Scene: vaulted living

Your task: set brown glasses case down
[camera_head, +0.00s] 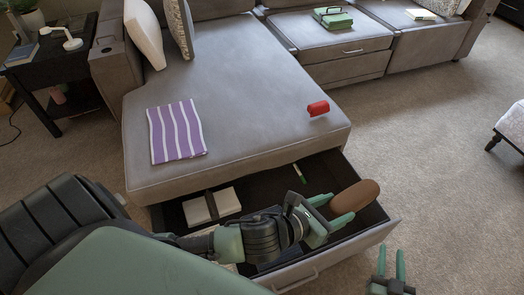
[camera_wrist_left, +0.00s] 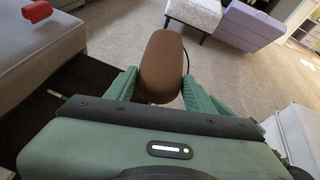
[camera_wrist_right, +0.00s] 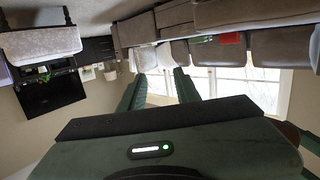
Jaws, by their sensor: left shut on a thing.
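The brown glasses case (camera_head: 356,196) is a rounded brown oval held between the fingers of my left gripper (camera_head: 332,210). It is over the right end of the open drawer (camera_head: 378,236) under the sofa chaise. In the left wrist view the case (camera_wrist_left: 161,66) sits between the two green fingers and sticks out past their tips. Whether it touches the drawer is hard to tell. My right gripper (camera_head: 390,268) is at the bottom right, outside the drawer, with its fingers apart and nothing between them. The right wrist view shows its fingers (camera_wrist_right: 160,88) spread and empty.
The drawer holds a strapped cream bundle (camera_head: 211,205) and a green-and-white pen-like item (camera_head: 299,173). Carpet right of the drawer is clear.

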